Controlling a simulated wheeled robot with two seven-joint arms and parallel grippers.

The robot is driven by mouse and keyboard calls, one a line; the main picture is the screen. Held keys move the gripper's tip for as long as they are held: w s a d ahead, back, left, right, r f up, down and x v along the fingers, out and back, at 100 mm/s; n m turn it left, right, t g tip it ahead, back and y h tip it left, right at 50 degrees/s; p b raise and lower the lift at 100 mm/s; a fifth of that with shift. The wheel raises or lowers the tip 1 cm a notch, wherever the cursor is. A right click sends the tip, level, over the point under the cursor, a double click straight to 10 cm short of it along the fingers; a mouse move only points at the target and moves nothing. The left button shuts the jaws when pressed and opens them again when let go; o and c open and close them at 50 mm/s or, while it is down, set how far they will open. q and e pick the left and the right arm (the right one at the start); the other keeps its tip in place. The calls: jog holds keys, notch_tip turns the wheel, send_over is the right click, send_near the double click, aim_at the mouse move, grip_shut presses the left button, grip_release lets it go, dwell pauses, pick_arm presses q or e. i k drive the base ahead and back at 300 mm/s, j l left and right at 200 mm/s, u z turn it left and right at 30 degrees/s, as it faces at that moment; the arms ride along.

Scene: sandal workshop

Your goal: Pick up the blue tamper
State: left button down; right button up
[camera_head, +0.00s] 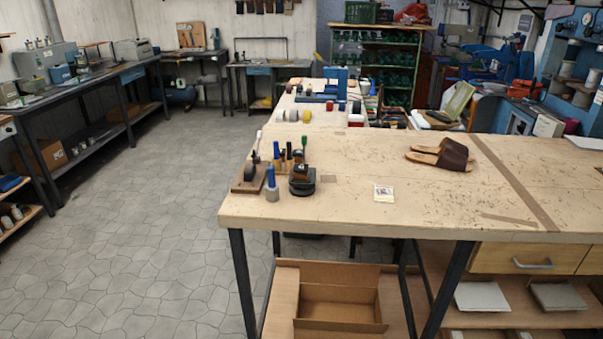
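The blue tamper (271,180) stands upright near the left front corner of the wooden workbench (340,210). It has a blue handle on top and a grey cylindrical foot. A black round device (302,184) stands close to its right. A wooden block with a black lever (248,178) is close to its left and slightly behind. Neither of my grippers shows in the head view.
Behind the tamper stand several upright tools with blue, dark and green handles. A small white card (383,193) and a pair of brown sandals (443,154) lie farther right. A cardboard box (340,303) sits under the bench. Floor is clear left of it.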

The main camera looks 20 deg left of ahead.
aim_at(273, 188)
jog(key=j+z, duration=0.2)
jog(key=z, duration=0.25)
jog(key=i+j+z, duration=0.1)
jog(key=j+z, duration=0.15)
jog(key=j, duration=0.4)
jog(key=j+z, duration=0.3)
jog(key=j, duration=1.7)
jog(key=k+j+z, duration=0.15)
jog(key=j, duration=1.15)
jog(key=i, duration=0.05)
